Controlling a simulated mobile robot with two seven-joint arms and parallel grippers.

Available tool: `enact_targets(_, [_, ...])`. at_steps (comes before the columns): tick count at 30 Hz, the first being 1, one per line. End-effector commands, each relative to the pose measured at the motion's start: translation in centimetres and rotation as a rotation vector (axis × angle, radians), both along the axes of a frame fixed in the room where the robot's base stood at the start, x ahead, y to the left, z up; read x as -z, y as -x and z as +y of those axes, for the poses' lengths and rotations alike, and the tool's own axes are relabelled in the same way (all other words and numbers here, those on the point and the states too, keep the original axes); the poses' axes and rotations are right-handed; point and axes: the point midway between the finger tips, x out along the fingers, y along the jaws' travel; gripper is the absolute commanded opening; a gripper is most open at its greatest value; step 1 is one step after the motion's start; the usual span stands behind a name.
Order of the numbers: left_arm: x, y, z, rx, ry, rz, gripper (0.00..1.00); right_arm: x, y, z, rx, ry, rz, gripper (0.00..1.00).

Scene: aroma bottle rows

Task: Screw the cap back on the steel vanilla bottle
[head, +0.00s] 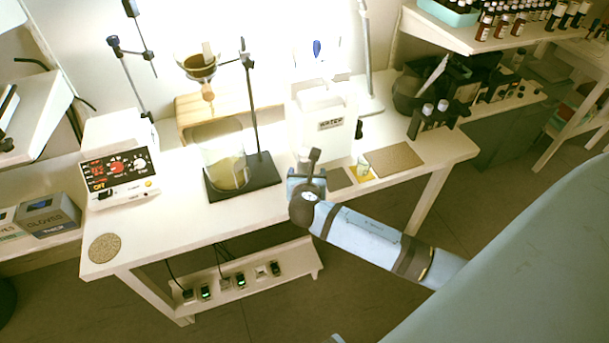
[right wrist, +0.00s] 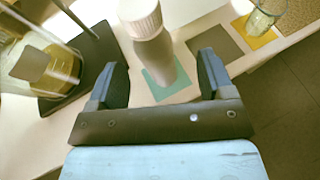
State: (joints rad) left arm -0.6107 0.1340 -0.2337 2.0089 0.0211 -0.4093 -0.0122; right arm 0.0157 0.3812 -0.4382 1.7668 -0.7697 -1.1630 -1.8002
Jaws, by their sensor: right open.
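A grey steel bottle (right wrist: 155,58) stands upright on a green mat (right wrist: 168,88) in the right wrist view. A white ribbed cap (right wrist: 140,18) sits at its top; I cannot tell whether it is screwed down. My right gripper (right wrist: 163,80) is open, with one finger on each side of the bottle and visible gaps between. In the head view my right gripper (head: 307,182) is at the table's front edge, where the bottle is hard to make out. My left gripper is not in view.
A beaker of yellowish liquid (head: 228,170) stands on a black stand base (head: 262,172) to the left. A white water container (head: 325,135) is behind my gripper. To the right lie a yellow mat (right wrist: 256,38) with a small glass (right wrist: 264,16) and a brown mat (head: 393,160).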

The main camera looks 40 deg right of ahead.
Motion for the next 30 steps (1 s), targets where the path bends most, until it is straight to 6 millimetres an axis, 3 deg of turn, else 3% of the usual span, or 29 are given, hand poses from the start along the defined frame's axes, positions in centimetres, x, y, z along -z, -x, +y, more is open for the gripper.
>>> enact_targets(10, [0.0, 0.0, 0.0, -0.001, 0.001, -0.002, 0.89, 0.1, -0.4, -0.2, 0.000, 0.000, -0.001, 0.75])
enact_targets(21, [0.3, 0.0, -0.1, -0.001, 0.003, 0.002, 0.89, 1.7, -4.3, -2.2, 0.000, 0.000, -0.001, 0.75])
enact_targets(30, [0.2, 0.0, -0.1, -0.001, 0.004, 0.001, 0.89, 1.7, -4.5, -2.3, -0.001, 0.000, -0.002, 0.75])
